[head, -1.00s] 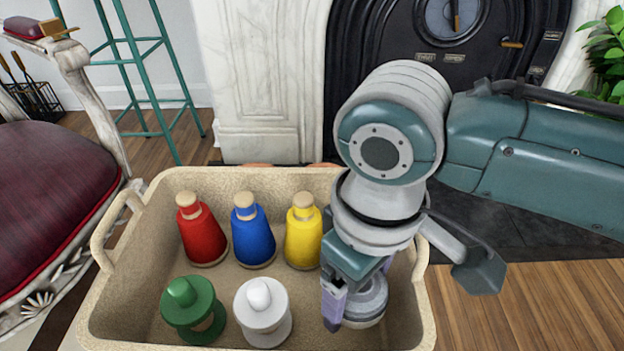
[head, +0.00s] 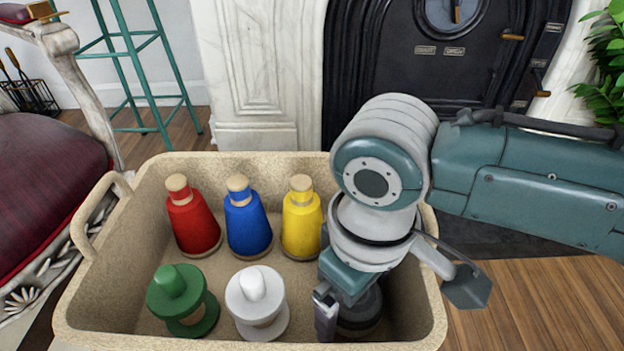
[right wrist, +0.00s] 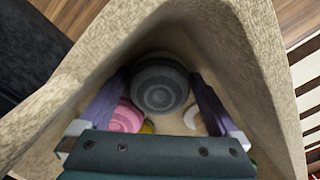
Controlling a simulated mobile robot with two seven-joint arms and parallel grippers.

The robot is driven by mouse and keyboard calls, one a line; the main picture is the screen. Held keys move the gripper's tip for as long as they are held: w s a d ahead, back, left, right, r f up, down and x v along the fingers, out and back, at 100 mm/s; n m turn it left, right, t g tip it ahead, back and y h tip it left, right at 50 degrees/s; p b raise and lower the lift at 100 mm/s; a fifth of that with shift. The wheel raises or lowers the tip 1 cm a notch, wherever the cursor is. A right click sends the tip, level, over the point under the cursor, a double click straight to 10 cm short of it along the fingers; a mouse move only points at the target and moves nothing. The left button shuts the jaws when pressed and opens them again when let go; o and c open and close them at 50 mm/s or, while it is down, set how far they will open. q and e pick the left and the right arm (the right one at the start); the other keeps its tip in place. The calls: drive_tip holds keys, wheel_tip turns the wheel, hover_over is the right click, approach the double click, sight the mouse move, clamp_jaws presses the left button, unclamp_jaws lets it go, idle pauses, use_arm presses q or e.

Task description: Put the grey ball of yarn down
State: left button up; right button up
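The grey ball of yarn (head: 360,312) is inside the tan basket (head: 246,163), at its near right. My right gripper (head: 340,312) reaches down into the basket, pointing downward. In the right wrist view the grey ball of yarn (right wrist: 160,84) sits between the tips of my right gripper's (right wrist: 160,95) two purple fingers, which appear to touch its sides. Whether the ball rests on the basket floor cannot be told. My left gripper is not in view.
Red (head: 193,222), blue (head: 246,222) and yellow (head: 301,222) bottle-like pieces stand in the basket's back row. Green (head: 182,300) and white (head: 257,302) pieces stand in front. A pink item (right wrist: 122,116) lies near the ball. A chair (head: 45,190) is at left.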

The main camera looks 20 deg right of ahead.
drive_tip(key=shift+r, duration=0.1)
wheel_tip(320, 180, up, 11)
drive_tip(key=p, duration=0.7)
drive_tip(key=shift+r+p, duration=0.4)
drive_tip(key=shift+r, duration=0.2)
drive_tip(key=s+a+y, duration=0.1)
drive_tip(key=s, duration=0.1)
drive_tip(key=s+a+t+y, duration=0.1)
drive_tip(key=s, duration=0.1)
drive_tip(key=s+a+r+m+t+y, duration=0.1)
drive_tip(key=s, duration=0.1)
drive_tip(key=shift+s+a, duration=0.1)
drive_tip(key=shift+s, duration=0.1)
drive_tip(key=s+d+r+m+t+h, duration=0.1)
drive_tip(key=s+d, duration=0.4)
drive_tip(key=d, duration=0.6)
drive_tip(key=shift+s+r+m+t+h, duration=0.2)
drive_tip(key=shift+r+m+t+h, duration=0.1)
drive_tip(key=shift+r+m+h, duration=0.5)
drive_tip(key=shift+f, duration=0.1)
